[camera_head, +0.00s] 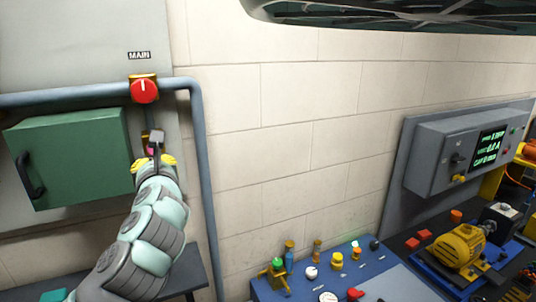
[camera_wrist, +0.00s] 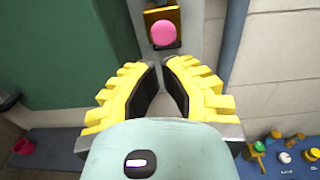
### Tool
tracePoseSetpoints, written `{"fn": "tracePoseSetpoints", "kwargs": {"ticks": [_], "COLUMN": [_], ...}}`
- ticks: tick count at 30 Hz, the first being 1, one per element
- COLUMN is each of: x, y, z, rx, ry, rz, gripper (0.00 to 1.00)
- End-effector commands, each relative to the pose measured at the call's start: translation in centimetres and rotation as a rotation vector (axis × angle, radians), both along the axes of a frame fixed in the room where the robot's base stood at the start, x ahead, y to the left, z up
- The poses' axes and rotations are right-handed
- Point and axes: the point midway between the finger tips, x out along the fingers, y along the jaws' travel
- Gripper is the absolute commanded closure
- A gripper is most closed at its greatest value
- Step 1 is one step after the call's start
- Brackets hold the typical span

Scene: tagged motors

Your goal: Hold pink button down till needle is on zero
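The pink button (camera_wrist: 164,33) is a round knob on a small yellow-edged box on the grey wall panel. In the head view the pink button (camera_head: 151,151) shows as a sliver, mostly hidden behind my gripper (camera_head: 155,162). In the wrist view my gripper (camera_wrist: 159,64) points at the wall just below the button, its yellow fingers drawn together at the tips with nothing between them. I see no contact with the button. A white round dial (camera_head: 327,297) is cut off at the bottom of the head view; I cannot make out a needle.
A green door box (camera_head: 75,155) stands out left of the button, and a red knob (camera_head: 144,90) is above it. A blue-grey pipe (camera_head: 208,190) runs down to the right. A blue console (camera_head: 285,289) with several knobs is lower right.

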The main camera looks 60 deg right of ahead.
Motion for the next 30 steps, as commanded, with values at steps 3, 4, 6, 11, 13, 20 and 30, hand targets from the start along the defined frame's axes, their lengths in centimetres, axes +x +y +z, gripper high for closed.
{"fn": "tracePoseSetpoints", "kwargs": {"ticks": [3, 4, 6, 11, 13, 20, 30], "x": [-1.3, -1.8, -2.8, -4.1, -4.5, -5.1, -5.2], "y": [0.7, 0.9, 1.5, 2.0, 2.2, 2.7, 2.6], "z": [0.1, 0.2, 0.2, 0.5, 0.5, 0.3, 0.3], "rx": [0.003, 0.004, 0.004, 0.004, 0.001, 0.002, 0.0], "ry": [0.0, 0.001, 0.004, 0.007, 0.007, 0.002, 0.001], "rz": [-0.004, -0.005, -0.005, -0.007, -0.007, -0.006, -0.007], "gripper": [1.0, 1.0, 1.0, 1.0, 1.0, 1.0, 1.0]}}
